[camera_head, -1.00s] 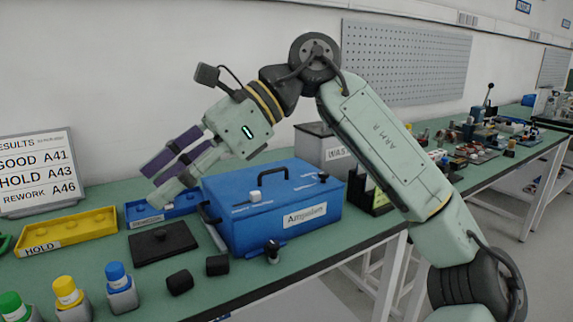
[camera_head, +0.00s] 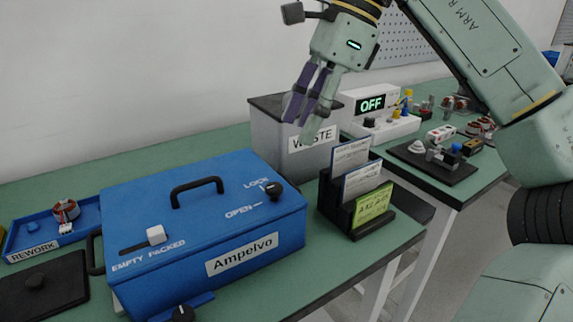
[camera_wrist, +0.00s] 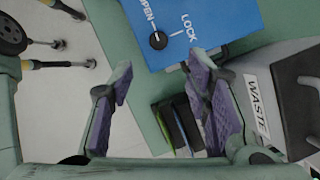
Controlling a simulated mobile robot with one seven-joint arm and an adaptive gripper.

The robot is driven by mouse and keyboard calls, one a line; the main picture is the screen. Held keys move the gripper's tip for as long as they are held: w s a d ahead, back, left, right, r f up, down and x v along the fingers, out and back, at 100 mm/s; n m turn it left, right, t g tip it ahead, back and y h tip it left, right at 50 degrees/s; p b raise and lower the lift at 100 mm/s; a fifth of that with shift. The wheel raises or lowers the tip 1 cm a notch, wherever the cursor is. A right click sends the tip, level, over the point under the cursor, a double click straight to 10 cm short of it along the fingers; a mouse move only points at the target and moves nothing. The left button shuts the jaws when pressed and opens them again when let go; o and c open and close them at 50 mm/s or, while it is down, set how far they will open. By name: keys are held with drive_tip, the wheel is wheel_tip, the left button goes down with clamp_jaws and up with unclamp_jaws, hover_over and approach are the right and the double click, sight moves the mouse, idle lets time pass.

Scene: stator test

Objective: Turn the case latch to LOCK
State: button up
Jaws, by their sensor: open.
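The blue case (camera_head: 200,215) labelled Ampelvo stands closed on the green bench in the head view. Its black round latch knob (camera_head: 273,191) sits at the right of the lid, beside the OPEN and LOCK markings. The knob (camera_wrist: 158,40) also shows at the top of the wrist view, near the line by OPEN; its exact pointing is hard to tell. My gripper (camera_head: 302,122) is open and empty, raised in front of the waste bin, beyond the case and apart from the knob. Its two purple-padded fingers (camera_wrist: 162,85) are spread wide in the wrist view.
A grey WASTE bin (camera_head: 292,150) stands behind the case. A black card holder (camera_head: 350,205) with several cards is right of the case. The lid also carries a black handle (camera_head: 197,190) and a white slider (camera_head: 156,234). A blue REWORK tray (camera_head: 85,218) lies left.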

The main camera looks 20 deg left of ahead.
sight(274, 186)
drive_tip(key=b+x, duration=0.1)
drive_tip(key=x, duration=0.9)
drive_tip(key=shift+s+a+f+b, duration=0.1)
drive_tip(key=shift+s+a+b, duration=0.05)
drive_tip(key=shift+b, duration=0.2)
clamp_jaws()
